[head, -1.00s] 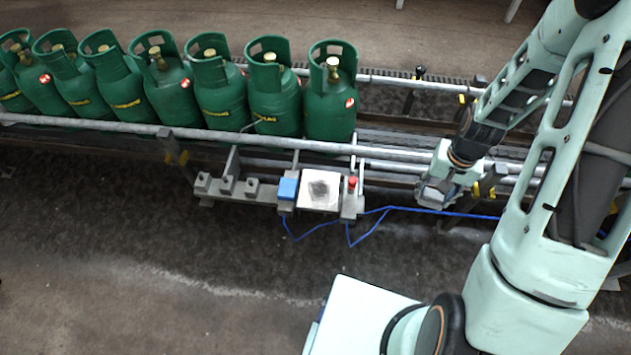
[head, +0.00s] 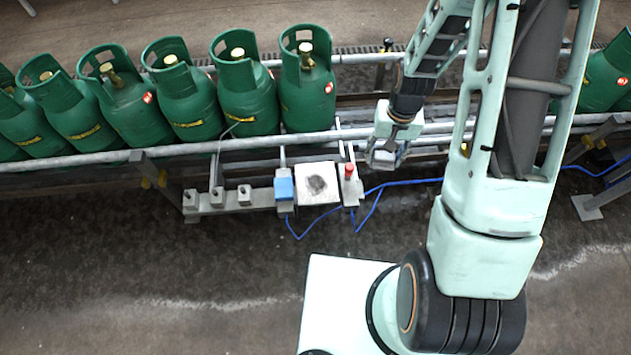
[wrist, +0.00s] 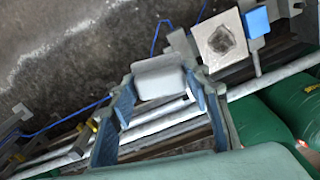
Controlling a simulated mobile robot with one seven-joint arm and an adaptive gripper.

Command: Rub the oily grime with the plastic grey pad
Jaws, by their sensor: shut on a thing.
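The oily grime (head: 317,185) is a dark smudge on a pale square plate (head: 304,198) beside the conveyor rail. The grime also shows at the upper right in the wrist view (wrist: 221,41). My gripper (head: 385,158) is to the right of the plate, apart from it, near the rail. In the wrist view my gripper (wrist: 160,88) is shut on the grey pad (wrist: 158,78), a pale grey block held between the fingertips. The pad is hard to make out in the head view.
A blue box (head: 284,188) flanks the plate on the left, and a red button (head: 349,171) on a grey post flanks it on the right. Several green gas cylinders (head: 248,100) line the conveyor behind the rail (head: 250,143). A blue cable (head: 405,184) hangs in front.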

